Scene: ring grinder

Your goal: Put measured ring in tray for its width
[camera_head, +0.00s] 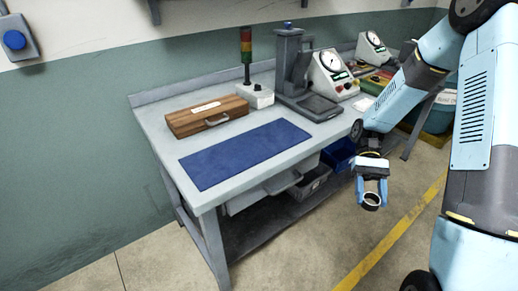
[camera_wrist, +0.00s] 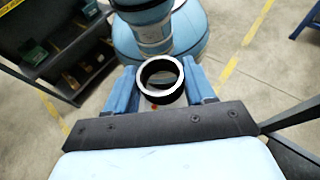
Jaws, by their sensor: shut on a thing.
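My gripper (camera_head: 371,193) is shut on a dark metal ring (camera_head: 371,200), off the right front side of the workbench and clear of it. In the wrist view the ring (camera_wrist: 160,80) sits between the two blue fingers, with its bright end face towards the camera and its dark outer wall below. A gauge with a round dial (camera_head: 331,73) stands on the bench beside a grey press-like stand (camera_head: 291,62). A blue bin (camera_head: 338,155) and a grey bin (camera_head: 310,183) are under the bench. I cannot tell which tray matches the ring's width.
A blue mat (camera_head: 245,154) lies bare on the workbench (camera_head: 160,128). A wooden case (camera_head: 207,115) and a red-yellow-green signal light (camera_head: 246,55) stand behind it. A second dial gauge (camera_head: 372,48) is farther right. The floor around my gripper is clear.

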